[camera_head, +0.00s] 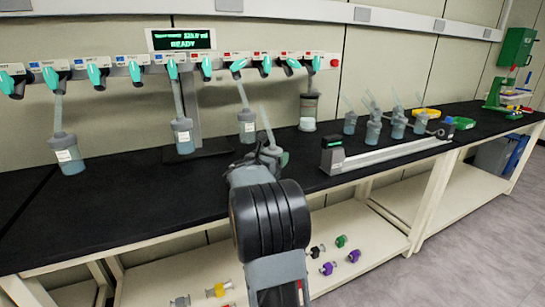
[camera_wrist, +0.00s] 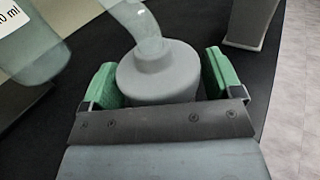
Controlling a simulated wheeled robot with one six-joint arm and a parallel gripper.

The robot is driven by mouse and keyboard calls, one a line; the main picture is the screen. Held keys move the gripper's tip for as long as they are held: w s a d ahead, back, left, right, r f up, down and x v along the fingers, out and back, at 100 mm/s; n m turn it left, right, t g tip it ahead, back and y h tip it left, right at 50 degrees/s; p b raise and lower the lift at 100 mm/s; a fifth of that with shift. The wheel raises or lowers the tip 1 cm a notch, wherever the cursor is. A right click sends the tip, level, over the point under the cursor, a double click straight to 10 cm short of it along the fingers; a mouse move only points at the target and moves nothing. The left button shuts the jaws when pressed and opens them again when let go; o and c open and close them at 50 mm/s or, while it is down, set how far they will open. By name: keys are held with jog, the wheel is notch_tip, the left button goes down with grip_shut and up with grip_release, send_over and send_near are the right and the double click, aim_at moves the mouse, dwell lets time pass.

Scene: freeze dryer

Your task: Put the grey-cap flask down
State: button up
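The grey-cap flask (camera_wrist: 158,75) sits between my two green-padded fingers in the wrist view, with its pale bent tube rising from the cap. My gripper (camera_wrist: 160,88) appears shut on it, one pad close against each side. The flask body below the cap is hidden. In the head view my gripper (camera_head: 269,158) is over the front part of the black bench (camera_head: 130,205), and the flask's tube (camera_head: 266,124) tilts up above it. I cannot tell whether the flask's base touches the bench.
Flasks hang at the dryer manifold (camera_head: 160,62) behind, including one (camera_head: 247,126) just behind my gripper. A rail device (camera_head: 390,154) lies to the right, with several grey-cap flasks (camera_head: 373,130) beyond it. The bench front left is clear. Coloured valves (camera_head: 341,240) lie on the lower shelf.

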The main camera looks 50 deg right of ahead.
jog(key=shift+o, duration=0.8)
jog(key=shift+r+p, duration=0.3)
jog(key=v, duration=1.2)
jog(key=shift+f+p, duration=0.15)
jog(key=shift+p, duration=0.15)
jog(key=s+a+f+m+y, duration=0.4)
jog(key=a+m+y, duration=0.2)
jog(key=a, duration=0.3)
jog(key=s+a+f+m+y, duration=0.5)
jog(key=a+m, duration=0.2)
jog(key=a, duration=0.2)
jog(key=s+a+f+m+y, duration=0.4)
jog(key=s+a+m+y, duration=0.1)
jog(key=a, duration=0.5)
jog(key=shift+f+m+g+y, duration=0.4)
jog(key=shift+m+y, duration=0.4)
jog(key=shift+m, duration=0.4)
jog(key=shift+d+r, duration=0.1)
